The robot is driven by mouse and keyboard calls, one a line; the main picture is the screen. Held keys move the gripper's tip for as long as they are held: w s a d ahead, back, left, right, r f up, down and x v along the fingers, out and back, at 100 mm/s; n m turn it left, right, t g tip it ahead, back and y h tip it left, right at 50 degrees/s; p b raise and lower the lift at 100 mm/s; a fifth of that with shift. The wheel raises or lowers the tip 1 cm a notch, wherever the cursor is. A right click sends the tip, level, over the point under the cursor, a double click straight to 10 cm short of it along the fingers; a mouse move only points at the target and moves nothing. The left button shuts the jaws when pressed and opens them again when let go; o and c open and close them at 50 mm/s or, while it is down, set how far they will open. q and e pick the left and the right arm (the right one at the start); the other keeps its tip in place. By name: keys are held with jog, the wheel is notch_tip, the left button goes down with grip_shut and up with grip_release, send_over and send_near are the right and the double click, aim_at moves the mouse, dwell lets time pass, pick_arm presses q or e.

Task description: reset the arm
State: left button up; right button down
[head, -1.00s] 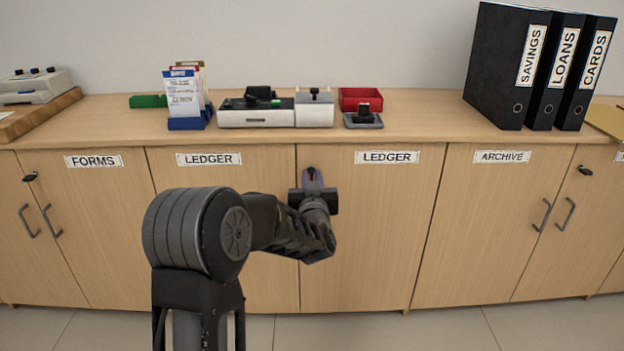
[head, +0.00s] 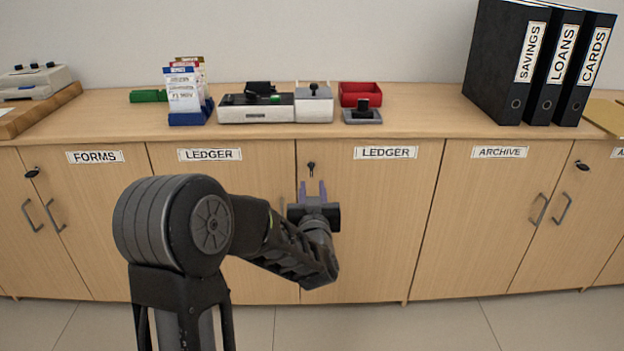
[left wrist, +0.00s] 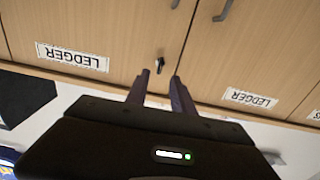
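My left gripper (head: 313,190) is in front of the ledger cupboard, below the small dark key (head: 311,166) in the right ledger door (head: 375,220). Its two purple-grey fingers stand apart with nothing between them. The left wrist view shows the same open fingers (left wrist: 160,84), with the key (left wrist: 160,64) just beyond the tips and a visible gap. The ledger doors are closed. My right gripper does not show in either view.
The wooden counter (head: 420,110) carries a card holder (head: 190,117), a grey-white device (head: 256,115), a red tray (head: 361,94) and black binders (head: 500,65). Door handles (head: 540,212) stick out at the right and left. Floor shows below the cupboards.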

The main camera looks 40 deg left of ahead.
pick_arm(q)
jog(key=shift+s, duration=0.1)
dwell(0.5)
